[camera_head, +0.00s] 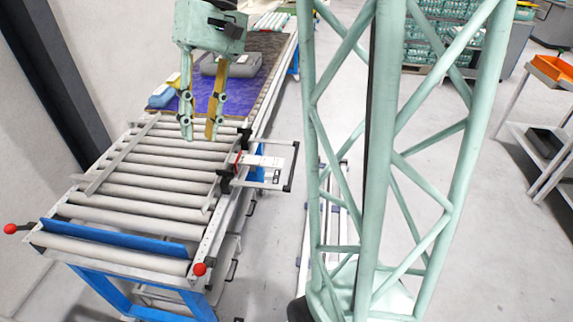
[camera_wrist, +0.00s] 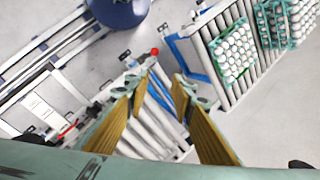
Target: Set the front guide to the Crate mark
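A roller conveyor (camera_head: 135,178) carries two pale guide bars. One guide bar (camera_head: 122,155) lies along the far left side. The other, which I take as the front guide (camera_head: 213,190), is near the right edge. A white marked plate (camera_head: 265,161) and a black bar handle (camera_head: 291,166) stick out beyond that edge, with a red pointer (camera_head: 237,163) at the plate's inner end. The plate also shows in the wrist view (camera_wrist: 40,110); its lettering is too small to read. My gripper (camera_head: 199,136) is open and empty above the rollers, left of the handle; its parted fingers show in the wrist view (camera_wrist: 162,84).
A blue stop bar (camera_head: 115,238) crosses the conveyor's near end, with red knobs (camera_head: 199,269) beside it. Behind lie a blue-purple mat (camera_head: 205,98) and a grey case (camera_head: 240,65). Egg trays (camera_wrist: 236,52) stand on rollers in the wrist view.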

